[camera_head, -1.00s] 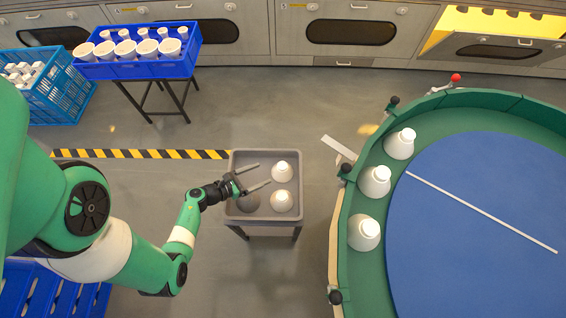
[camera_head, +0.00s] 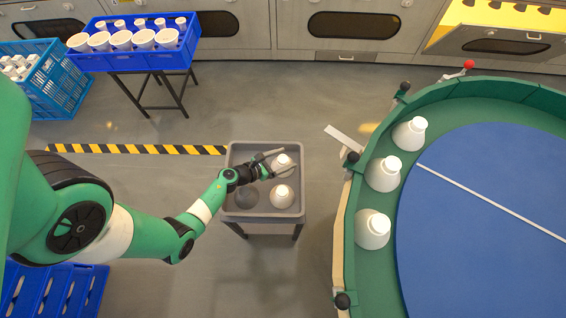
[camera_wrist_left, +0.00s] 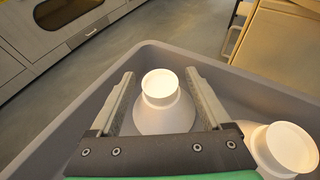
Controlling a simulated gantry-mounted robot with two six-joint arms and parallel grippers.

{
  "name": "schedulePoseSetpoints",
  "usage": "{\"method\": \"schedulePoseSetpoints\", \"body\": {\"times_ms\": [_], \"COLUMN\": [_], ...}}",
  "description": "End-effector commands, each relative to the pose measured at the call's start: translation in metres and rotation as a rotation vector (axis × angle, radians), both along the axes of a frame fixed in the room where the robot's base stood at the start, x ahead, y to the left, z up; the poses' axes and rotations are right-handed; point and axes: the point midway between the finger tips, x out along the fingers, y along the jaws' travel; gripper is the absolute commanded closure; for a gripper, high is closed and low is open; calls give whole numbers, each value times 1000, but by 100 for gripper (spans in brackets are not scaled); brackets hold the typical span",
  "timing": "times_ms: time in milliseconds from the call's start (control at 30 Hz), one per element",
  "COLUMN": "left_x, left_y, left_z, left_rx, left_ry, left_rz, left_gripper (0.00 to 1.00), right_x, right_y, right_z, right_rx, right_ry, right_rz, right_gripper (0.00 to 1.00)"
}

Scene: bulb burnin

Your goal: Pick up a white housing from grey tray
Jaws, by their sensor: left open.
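The grey tray (camera_head: 237,158) stands on a small stand in the middle of the floor. Two white housings are in its right half: a far one (camera_head: 281,160) and a near one (camera_head: 282,196). My left gripper (camera_head: 279,161) is open over the tray, its fingers on either side of the far housing. In the left wrist view, the far housing (camera_wrist_left: 163,108) stands upright between the two open fingers (camera_wrist_left: 158,92), with small gaps visible. The near housing (camera_wrist_left: 285,150) is at the lower right there. My right gripper is not in view.
A round green-rimmed table with a blue top (camera_head: 480,200) stands right, with three white housings along its edge. A blue crate of white parts (camera_head: 140,58) is at the upper left, beside a lighter blue basket (camera_head: 62,85). Floor around the tray is clear.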

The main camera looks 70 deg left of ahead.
Motion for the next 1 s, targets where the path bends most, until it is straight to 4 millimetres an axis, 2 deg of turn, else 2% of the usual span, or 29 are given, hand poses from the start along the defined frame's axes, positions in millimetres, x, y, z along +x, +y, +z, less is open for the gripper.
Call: {"method": "schedulePoseSetpoints", "body": {"times_ms": [167, 200, 633, 867, 1000], "left_x": [0, 0, 0, 0, 0], "left_y": [0, 0, 0, 0, 0], "left_z": [0, 0, 0, 1, 9], "left_rx": [-1, -1, 0, 0, 0], "left_ry": [1, 1, 1, 1, 2], "left_rz": [1, 1, 0, 0, 0], "left_gripper": [19, 22, 100, 100, 100], "right_x": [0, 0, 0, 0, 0], "right_y": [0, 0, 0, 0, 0], "right_z": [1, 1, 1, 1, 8], "right_rx": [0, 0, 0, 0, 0], "right_ry": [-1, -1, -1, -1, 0], "right_rz": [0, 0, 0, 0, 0], "right_gripper": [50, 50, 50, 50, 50]}}
